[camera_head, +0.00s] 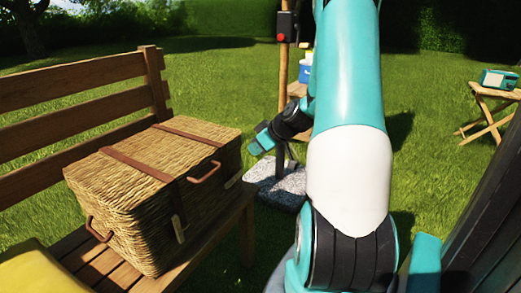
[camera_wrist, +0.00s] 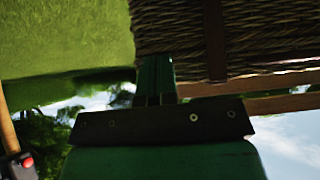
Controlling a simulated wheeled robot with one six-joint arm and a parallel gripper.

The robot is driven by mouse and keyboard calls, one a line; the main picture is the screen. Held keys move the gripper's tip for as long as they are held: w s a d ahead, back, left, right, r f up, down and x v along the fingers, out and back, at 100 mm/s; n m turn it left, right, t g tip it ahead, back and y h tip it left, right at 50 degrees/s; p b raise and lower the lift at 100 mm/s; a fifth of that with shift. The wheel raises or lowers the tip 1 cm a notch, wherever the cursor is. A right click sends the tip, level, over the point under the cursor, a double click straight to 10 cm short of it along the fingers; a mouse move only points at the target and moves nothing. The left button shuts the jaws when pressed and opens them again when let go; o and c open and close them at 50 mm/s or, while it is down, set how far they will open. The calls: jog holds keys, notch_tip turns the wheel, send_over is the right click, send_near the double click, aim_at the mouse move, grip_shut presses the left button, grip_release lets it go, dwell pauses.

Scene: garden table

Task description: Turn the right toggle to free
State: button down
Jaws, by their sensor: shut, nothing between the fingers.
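A wicker hamper (camera_head: 150,190) with a closed lid and two brown leather straps stands on a wooden bench. Its right toggle (camera_head: 232,180) is a small pale tag at the lower end of the right strap, on the front face; its exact angle is too small to tell. The left toggle (camera_head: 178,229) hangs roughly upright on the left strap. My gripper (camera_head: 262,140) is shut and empty, right of the hamper's right end. In the wrist view my gripper (camera_wrist: 156,75) points at the wicker of the hamper (camera_wrist: 265,40); no toggle shows clearly there.
The bench (camera_head: 85,90) has a slatted back behind the hamper. A yellow cushion (camera_head: 35,270) lies at its near left. A post with a red-buttoned box (camera_head: 285,25) rises from a stone base (camera_head: 280,185). A folding table (camera_head: 490,105) with a radio stands far right.

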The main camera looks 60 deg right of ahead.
aim_at(234, 179)
jog(key=b+x, duration=0.1)
jog(key=x, duration=0.5)
jog(key=shift+s+f, duration=0.15)
notch_tip(234, 179, down, 2)
jog(key=shift+s+f+b, duration=0.1)
jog(key=shift+s+b, duration=0.05)
jog(key=shift+b, duration=0.45)
jog(key=shift+f, duration=0.5)
